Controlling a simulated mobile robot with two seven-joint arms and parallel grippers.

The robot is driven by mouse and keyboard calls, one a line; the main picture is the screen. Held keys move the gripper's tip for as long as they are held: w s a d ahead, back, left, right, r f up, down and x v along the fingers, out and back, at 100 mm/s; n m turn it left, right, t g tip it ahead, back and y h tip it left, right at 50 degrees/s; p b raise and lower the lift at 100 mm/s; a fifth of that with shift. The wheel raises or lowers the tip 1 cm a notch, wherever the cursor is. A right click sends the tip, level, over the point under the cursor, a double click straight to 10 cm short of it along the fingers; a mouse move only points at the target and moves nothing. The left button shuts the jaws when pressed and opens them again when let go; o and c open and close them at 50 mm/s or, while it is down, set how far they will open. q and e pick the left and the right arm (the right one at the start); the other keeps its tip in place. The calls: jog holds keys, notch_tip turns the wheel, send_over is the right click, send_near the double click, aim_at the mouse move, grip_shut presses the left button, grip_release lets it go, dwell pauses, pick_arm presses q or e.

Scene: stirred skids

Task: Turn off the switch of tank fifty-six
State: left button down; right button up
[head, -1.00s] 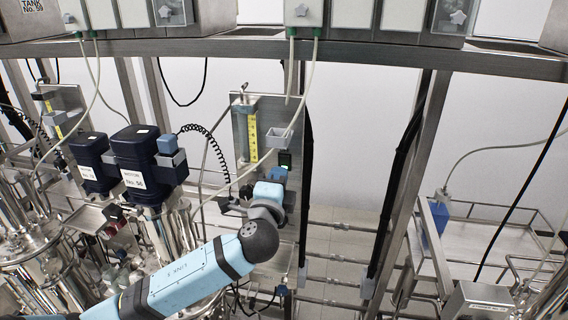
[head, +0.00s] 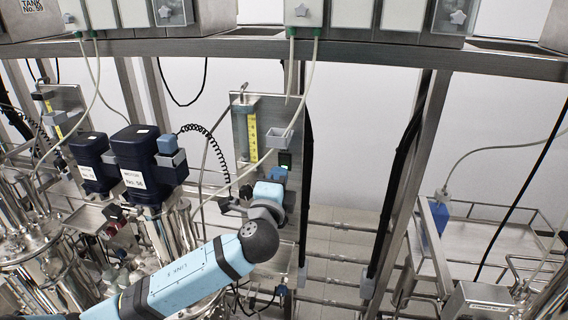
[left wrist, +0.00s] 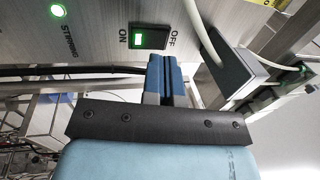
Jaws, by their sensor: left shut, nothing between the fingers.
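In the left wrist view a black rocker switch (left wrist: 150,36) with a lit green window sits on a metal panel, with ON printed on its left and OFF on its right. My left gripper (left wrist: 166,70) is shut and empty, its blue fingers just below the switch in that view; I cannot tell if they touch it. In the head view the gripper (head: 279,174) is at the panel (head: 244,135), just below the dark switch (head: 285,159). A dark blue motor (head: 140,157) to the left has a label that seems to read No. 56. My right gripper is not in view.
A green lamp (left wrist: 57,10) marked STIRRING is lit. A grey holder (left wrist: 240,72) with a pale tube juts from the panel close to the fingers. A yellow-scaled gauge (head: 252,138) and a coiled black cable (head: 205,140) are near the arm. A steel post (head: 410,170) stands right.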

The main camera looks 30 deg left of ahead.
aim_at(284, 158)
pick_arm(q)
jog(key=shift+w+r, duration=0.1)
jog(key=shift+w, duration=0.05)
dwell(0.5)
jog(key=shift+p+x, duration=0.3)
jog(key=shift+x, duration=0.85)
jog(key=shift+r, duration=0.15)
dwell(0.3)
jog(key=shift+w+a, duration=0.15)
jog(key=shift+w, duration=0.2)
jog(key=shift+w, duration=0.15)
jog(key=shift+s, duration=0.6)
